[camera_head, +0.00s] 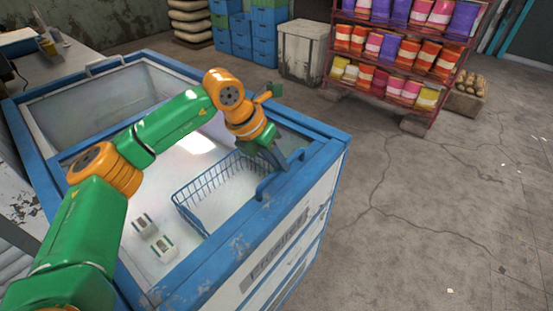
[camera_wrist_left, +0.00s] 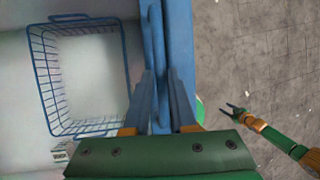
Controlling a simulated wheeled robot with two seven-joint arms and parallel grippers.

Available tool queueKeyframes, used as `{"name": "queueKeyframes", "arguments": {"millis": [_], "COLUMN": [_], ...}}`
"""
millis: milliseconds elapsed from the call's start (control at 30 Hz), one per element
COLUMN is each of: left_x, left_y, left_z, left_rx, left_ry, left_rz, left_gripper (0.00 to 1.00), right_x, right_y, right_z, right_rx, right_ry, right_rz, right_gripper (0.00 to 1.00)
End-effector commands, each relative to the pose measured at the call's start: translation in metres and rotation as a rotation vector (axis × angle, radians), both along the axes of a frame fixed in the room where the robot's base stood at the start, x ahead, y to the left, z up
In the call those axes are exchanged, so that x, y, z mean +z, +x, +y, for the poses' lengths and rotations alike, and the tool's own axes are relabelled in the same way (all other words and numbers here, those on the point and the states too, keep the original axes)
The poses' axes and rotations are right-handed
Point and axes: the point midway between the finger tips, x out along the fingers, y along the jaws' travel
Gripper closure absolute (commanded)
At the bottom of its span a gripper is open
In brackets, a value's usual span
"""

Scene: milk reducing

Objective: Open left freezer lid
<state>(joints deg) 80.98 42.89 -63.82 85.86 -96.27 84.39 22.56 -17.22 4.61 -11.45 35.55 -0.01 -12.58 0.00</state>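The freezer (camera_head: 318,190) is a white chest with a blue frame, and a glass lid (camera_head: 290,133) lies across its top. A blue bar handle (camera_head: 268,188) stands on the lid's edge at the right front. My left gripper (camera_head: 278,163) is at this handle, pointing down. In the left wrist view its two fingers (camera_wrist_left: 161,85) are apart, with the blue handle and frame edge between and below them. Whether they touch the handle cannot be told. My right gripper (camera_wrist_left: 236,108) shows in the left wrist view, open and empty above the floor.
A blue wire basket (camera_head: 205,190) and small cartons (camera_head: 163,246) are inside the freezer. A red shelf (camera_head: 390,60) of colourful packages, a grey bin (camera_head: 302,52) and blue crates (camera_head: 252,40) stand behind.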

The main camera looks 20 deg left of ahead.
Motion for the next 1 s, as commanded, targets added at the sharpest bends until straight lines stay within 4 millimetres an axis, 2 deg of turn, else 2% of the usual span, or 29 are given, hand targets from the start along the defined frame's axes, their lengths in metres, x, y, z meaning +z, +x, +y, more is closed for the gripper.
{"name": "queueKeyframes", "arguments": {"millis": [33,67,1000], "left_x": [0.0001,0.0002,0.0009], "left_y": [0.0,0.0001,0.0001], "left_z": [0.0001,0.0001,0.0003], "left_rx": [0.0,0.0,0.0], "left_ry": [0.0,0.0,0.0], "left_rz": [0.0,0.0,-0.001], "left_gripper": [0.92,1.0,1.0], "right_x": [0.0,0.0,0.0001], "right_y": [0.0002,0.0002,0.0003], "right_z": [-0.0001,-0.0001,0.0001], "right_rx": [0.0,0.0,0.0], "right_ry": [0.0,0.0,0.0], "right_rz": [0.0,0.0,0.0], "right_gripper": [0.5,0.5,0.5]}}
